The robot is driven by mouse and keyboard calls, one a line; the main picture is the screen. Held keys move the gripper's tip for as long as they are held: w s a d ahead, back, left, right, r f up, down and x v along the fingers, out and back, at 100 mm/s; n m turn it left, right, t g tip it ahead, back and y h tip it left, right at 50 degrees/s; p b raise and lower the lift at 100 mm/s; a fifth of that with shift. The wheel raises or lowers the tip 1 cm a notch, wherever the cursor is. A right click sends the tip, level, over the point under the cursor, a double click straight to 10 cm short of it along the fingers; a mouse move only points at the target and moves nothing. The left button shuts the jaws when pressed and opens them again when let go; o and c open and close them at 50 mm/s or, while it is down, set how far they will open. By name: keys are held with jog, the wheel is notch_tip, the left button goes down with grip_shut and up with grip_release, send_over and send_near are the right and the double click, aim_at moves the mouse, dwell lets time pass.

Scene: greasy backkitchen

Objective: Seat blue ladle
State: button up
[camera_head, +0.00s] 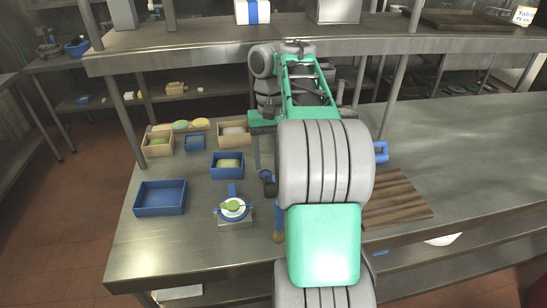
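I cannot pick out the blue ladle for certain.
An empty-looking blue tray (160,211) lies at left on the steel table (150,262). A blue bin (228,165) and wooden boxes (157,150) stand behind it. A slatted wooden board (397,201) and a blue handle-like piece (381,151) are right of my arm. A shelf (190,60) spans above.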

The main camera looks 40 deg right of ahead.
jog(key=shift+r+p, duration=0.3)
jog(key=shift+r, duration=0.2)
notch_tip(320, 180, up, 7)
jog(key=w+p, duration=0.1)
jog(key=p, duration=0.6)
jog(key=shift+d, duration=0.3)
jog(key=shift+w+f, duration=0.1)
